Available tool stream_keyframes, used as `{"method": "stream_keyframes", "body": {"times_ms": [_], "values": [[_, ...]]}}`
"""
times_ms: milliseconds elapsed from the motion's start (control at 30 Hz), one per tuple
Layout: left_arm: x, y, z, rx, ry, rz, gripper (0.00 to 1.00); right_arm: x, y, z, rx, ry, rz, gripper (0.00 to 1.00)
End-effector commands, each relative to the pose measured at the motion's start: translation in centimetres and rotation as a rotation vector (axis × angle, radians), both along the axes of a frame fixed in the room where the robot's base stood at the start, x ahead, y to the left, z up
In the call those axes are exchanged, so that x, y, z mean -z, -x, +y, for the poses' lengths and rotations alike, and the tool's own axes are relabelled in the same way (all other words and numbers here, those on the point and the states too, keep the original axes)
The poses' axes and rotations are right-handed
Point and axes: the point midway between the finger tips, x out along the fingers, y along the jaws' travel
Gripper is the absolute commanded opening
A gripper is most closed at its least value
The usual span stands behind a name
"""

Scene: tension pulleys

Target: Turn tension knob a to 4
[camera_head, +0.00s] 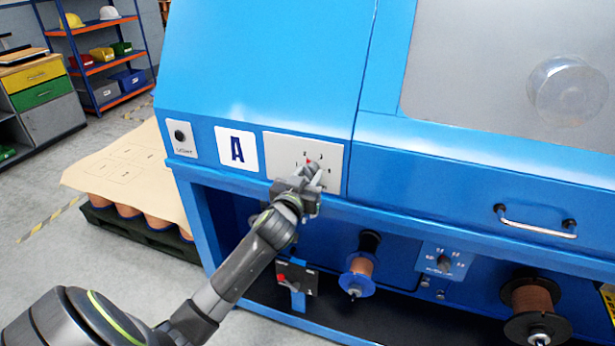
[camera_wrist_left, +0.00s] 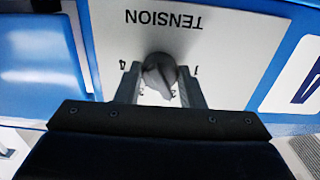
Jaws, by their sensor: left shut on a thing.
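The tension knob (camera_wrist_left: 158,76) is a grey knob on a pale panel (camera_wrist_left: 215,40) marked TENSION, which shows upside down in the left wrist view. The digits 4 and 1 show on either side of the knob; the digits between are partly covered. My left gripper (camera_wrist_left: 160,85) has a finger on each side of the knob and is shut on it. In the head view my left gripper (camera_head: 312,178) is at the panel (camera_head: 280,145) right of the letter A plate (camera_head: 236,149). A small red mark shows at the knob there. My right gripper is not in view.
A second small dial (camera_head: 444,263) sits lower right on the blue machine. Copper spools (camera_head: 360,268) and a drawer handle (camera_head: 535,222) stick out nearby. A small box with a red switch (camera_head: 295,281) hangs below my left gripper.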

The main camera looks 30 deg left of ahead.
Motion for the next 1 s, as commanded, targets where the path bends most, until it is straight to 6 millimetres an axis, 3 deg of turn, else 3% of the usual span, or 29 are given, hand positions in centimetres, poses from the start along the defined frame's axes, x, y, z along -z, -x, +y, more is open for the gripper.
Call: {"method": "stream_keyframes", "body": {"times_ms": [467,1000], "values": [[-0.2,0.0,0.0,0.0,-0.109,0.026,0.12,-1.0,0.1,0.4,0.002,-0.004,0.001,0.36],[-0.4,0.0,0.1,0.0,-0.577,0.138,0.12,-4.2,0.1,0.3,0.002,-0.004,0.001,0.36]]}}
